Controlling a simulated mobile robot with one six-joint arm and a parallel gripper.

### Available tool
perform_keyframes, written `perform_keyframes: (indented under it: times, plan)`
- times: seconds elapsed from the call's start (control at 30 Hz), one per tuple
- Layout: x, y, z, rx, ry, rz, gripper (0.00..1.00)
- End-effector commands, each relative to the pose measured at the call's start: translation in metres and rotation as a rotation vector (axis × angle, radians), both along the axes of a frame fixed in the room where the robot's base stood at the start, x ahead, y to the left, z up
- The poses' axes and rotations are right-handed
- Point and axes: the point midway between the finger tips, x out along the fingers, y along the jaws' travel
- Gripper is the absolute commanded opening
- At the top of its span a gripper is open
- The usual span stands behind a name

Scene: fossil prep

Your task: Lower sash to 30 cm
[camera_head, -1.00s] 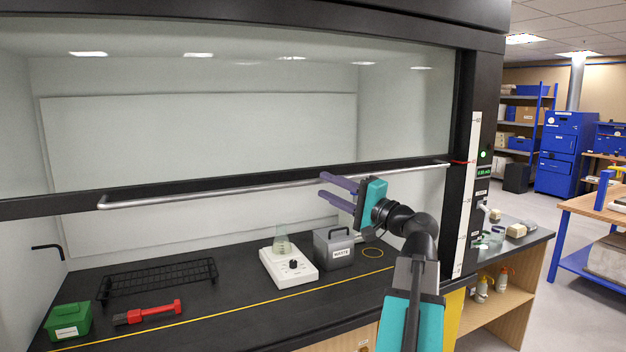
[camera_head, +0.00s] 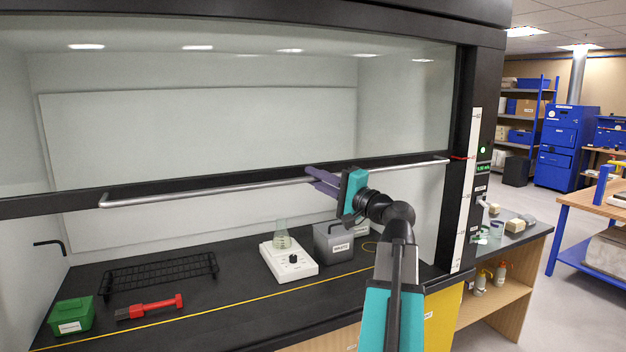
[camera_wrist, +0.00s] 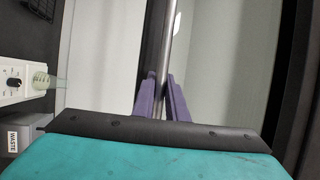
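The fume hood sash (camera_head: 60,205) is a glass pane with a black lower frame and a long silver handle bar (camera_head: 220,188). It stands partly raised, with a wide opening below. My gripper (camera_head: 310,177) is at the right half of the bar. In the wrist view its two purple fingers (camera_wrist: 162,78) are closed in on either side of the bar (camera_wrist: 168,40) and seem to touch it. A white height scale (camera_head: 468,200) runs down the right post. A red pointer (camera_head: 460,157) sits beside its middle-upper part; the numbers are too small to read.
Inside the hood are a waste box (camera_head: 333,243), a white stirrer (camera_head: 288,262) with a flask (camera_head: 282,235), a black rack (camera_head: 160,276), a red tool (camera_head: 150,308) and a green box (camera_head: 70,316). A yellow line (camera_head: 230,305) crosses the worktop.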

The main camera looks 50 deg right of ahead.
Motion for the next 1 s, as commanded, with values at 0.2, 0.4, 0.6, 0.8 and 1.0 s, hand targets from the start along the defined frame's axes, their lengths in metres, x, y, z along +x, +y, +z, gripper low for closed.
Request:
perform_keyframes:
  times: [0.2, 0.4, 0.6, 0.8, 1.0]
  plan:
    - [0.000, 0.000, -0.001, 0.000, 0.002, 0.000, 0.00]
    - [0.000, 0.000, -0.008, 0.000, 0.003, 0.000, 0.00]
    - [0.000, 0.000, -0.029, 0.001, 0.004, 0.001, 0.00]
    - [0.000, 0.000, -0.052, 0.000, 0.005, 0.001, 0.00]
    - [0.000, 0.001, -0.073, 0.000, 0.005, 0.001, 0.00]
